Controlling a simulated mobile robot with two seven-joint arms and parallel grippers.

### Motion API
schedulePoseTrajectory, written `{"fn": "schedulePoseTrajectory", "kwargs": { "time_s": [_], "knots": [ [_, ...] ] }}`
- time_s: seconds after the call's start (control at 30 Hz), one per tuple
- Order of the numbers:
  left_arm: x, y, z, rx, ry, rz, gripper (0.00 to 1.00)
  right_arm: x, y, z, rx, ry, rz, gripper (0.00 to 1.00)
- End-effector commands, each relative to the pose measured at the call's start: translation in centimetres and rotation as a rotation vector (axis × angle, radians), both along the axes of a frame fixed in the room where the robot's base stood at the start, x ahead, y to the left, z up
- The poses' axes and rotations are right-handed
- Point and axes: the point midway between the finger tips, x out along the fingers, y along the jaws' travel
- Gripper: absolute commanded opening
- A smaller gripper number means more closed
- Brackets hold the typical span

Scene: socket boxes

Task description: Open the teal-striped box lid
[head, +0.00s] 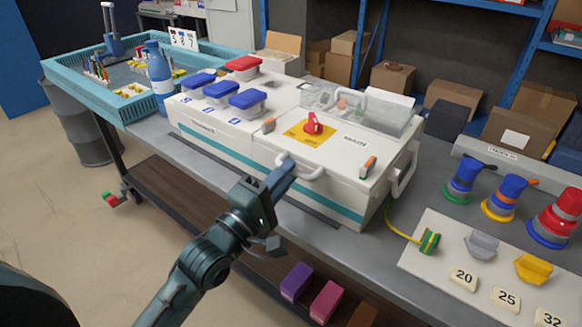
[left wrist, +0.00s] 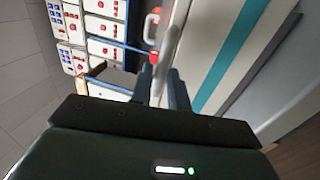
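The white box with the teal stripe (head: 342,209) stands on the grey bench, its lid (head: 330,150) down. A white handle (head: 312,174) sits at the lid's front edge. My left gripper (head: 284,175) is at the left end of this handle, coming from the front. In the left wrist view its two fingers (left wrist: 160,88) stand apart with a pale strip between them. I cannot tell whether they press on the handle. The teal stripe (left wrist: 232,55) also shows there. My right gripper is not in view.
A red knob on a yellow plate (head: 312,127) and a clear cover (head: 362,108) are on the box top. Several blue-lidded containers (head: 220,89) stand left of them. A blue bottle (head: 160,75) and teal tray (head: 125,112) are further left. Coloured plugs (head: 465,180) stand right.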

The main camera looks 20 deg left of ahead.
Motion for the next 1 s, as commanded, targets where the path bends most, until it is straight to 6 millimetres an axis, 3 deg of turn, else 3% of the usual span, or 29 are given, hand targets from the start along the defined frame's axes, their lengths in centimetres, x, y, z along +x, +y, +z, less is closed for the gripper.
{"fn": "schedulePoseTrajectory", "kwargs": {
  "time_s": [0.2,0.5,0.73,1.0],
  "knots": [
    [1.8,-0.7,0.4,-0.001,0.0,0.0,0.18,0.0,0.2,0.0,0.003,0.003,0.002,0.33],
    [2.0,-0.8,0.4,0.0,0.002,0.0,0.18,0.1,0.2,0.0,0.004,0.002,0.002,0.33],
    [2.0,-0.7,0.4,0.0,0.002,0.0,0.0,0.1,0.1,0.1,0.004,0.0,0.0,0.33],
    [2.0,-0.7,0.3,0.0,0.002,0.0,0.0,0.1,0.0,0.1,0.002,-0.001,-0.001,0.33]
  ]
}}
